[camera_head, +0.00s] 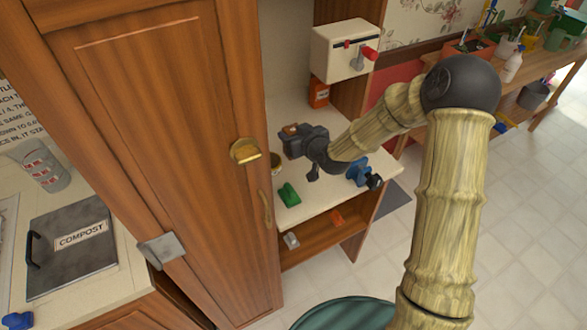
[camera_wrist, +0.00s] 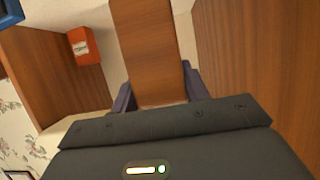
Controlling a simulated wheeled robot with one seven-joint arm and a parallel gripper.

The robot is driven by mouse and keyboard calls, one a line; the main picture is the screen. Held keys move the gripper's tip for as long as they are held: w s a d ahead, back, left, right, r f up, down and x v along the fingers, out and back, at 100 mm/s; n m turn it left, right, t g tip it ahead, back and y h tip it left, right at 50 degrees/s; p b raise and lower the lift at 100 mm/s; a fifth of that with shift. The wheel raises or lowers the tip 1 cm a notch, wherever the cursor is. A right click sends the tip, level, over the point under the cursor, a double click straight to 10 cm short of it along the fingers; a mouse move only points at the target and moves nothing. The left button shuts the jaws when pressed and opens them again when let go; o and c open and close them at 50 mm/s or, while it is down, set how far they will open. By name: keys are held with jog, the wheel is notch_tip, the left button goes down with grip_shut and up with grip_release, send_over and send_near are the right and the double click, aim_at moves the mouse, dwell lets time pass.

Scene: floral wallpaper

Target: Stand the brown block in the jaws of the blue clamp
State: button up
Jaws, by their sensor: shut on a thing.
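My gripper (camera_head: 291,142) is shut on the brown block (camera_wrist: 148,50). The block stands out between the two dark fingers (camera_wrist: 158,92) in the wrist view. In the head view only a small brown part of the block (camera_head: 290,129) shows beside the gripper, above the white counter. The blue clamp (camera_head: 357,170) stands on the counter to the right of and nearer than the gripper, apart from the block. It has a dark knob (camera_head: 374,181) at its right side. My forearm passes close above it, and its jaws are hard to make out.
A tall wooden cabinet (camera_head: 160,130) borders the left. A white box with a red handle (camera_head: 345,50) and an orange container (camera_head: 319,93) stand behind.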

jog(key=shift+f+p, duration=0.45)
jog(key=shift+f, duration=2.2)
jog(key=shift+f, duration=0.1)
jog(key=shift+f+p, duration=0.4)
jog(key=shift+f, duration=1.6)
jog(key=shift+f, duration=0.15)
jog(key=o, duration=1)
jog(key=shift+r, duration=0.25)
